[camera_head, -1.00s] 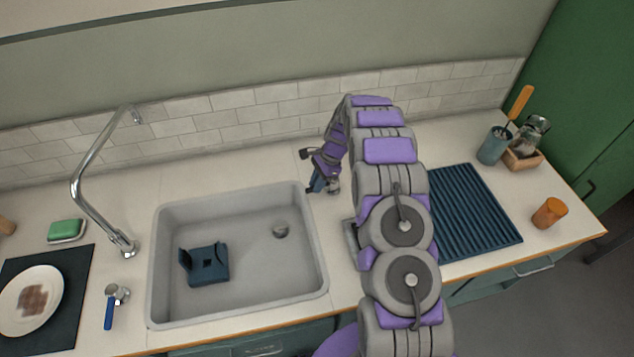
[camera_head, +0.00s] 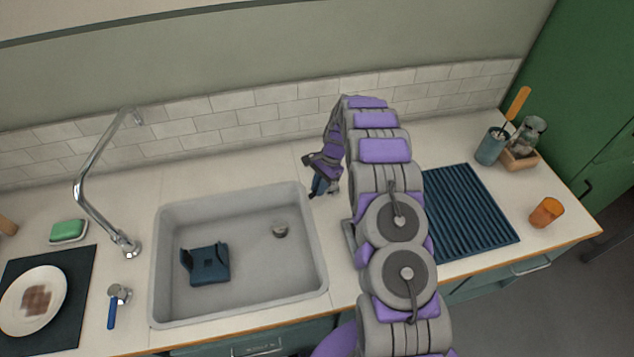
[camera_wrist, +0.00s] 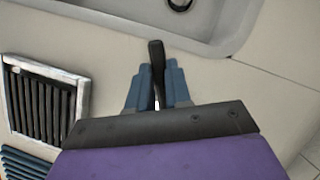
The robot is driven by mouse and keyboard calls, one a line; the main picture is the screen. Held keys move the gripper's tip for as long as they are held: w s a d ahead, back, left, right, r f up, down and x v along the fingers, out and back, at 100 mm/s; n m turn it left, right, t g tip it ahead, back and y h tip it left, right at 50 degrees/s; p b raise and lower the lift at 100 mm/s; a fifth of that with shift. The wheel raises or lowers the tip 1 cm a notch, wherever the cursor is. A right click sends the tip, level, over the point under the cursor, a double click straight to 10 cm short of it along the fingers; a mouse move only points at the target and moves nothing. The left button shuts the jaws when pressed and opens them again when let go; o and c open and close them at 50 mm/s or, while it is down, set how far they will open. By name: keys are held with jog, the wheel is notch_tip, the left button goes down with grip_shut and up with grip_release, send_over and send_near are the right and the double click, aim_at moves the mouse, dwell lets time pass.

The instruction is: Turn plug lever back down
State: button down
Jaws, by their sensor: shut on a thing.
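The plug lever is a slim black handle (camera_wrist: 156,62) standing up between the blue fingertips of my gripper (camera_wrist: 155,85) in the wrist view, on the counter beside the sink rim. My gripper is shut on it. In the head view my gripper (camera_head: 319,187) is just right of the sink's upper right corner; the lever there is mostly hidden by the fingers. The grey sink (camera_head: 170,300) has a round drain (camera_head: 280,229), which also shows in part at the wrist view's top edge (camera_wrist: 180,3).
A dark blue holder (camera_head: 207,266) lies in the sink. A framed slotted grate (camera_wrist: 45,95) and a blue ridged mat (camera_head: 472,212) are to the right in the head view. A tap (camera_head: 84,180) and a blue-handled lever (camera_head: 113,310) stand left. An orange cup (camera_head: 546,212) is far right.

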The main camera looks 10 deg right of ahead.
jog(key=n, duration=0.1)
jog(key=s+n+p, duration=0.1)
jog(key=d+n+g, duration=0.1)
jog(key=shift+s+r+n+h, duration=0.15)
jog(key=shift+s+n+h, duration=0.15)
jog(key=shift+h, duration=0.1)
jog(key=shift+s+d+n+g+h+p, duration=0.3)
jog(key=shift+d+n+p, duration=0.2)
jog(key=shift+n, duration=0.4)
jog(key=n, duration=0.1)
jog(key=d+n+h, duration=0.1)
jog(key=n, duration=0.1)
jog(key=d+n+p, duration=0.1)
jog(key=shift+s+g, duration=0.3)
jog(key=shift+s, duration=0.05)
jog(key=shift+d+n+h+p, duration=0.25)
jog(key=shift+d+n+h, duration=0.15)
jog(key=shift+n, duration=0.4)
jog(key=shift+d+n+h+p, duration=0.25)
jog(key=shift+d+n+h, duration=0.15)
jog(key=shift+n, duration=0.4)
jog(key=c, duration=1)
grip_release()
jog(key=shift+s, duration=0.15)
jog(key=shift+c, duration=0.2)
jog(key=p+v, duration=0.2)
jog(key=v, duration=1.5)
jog(key=shift+w, duration=0.3)
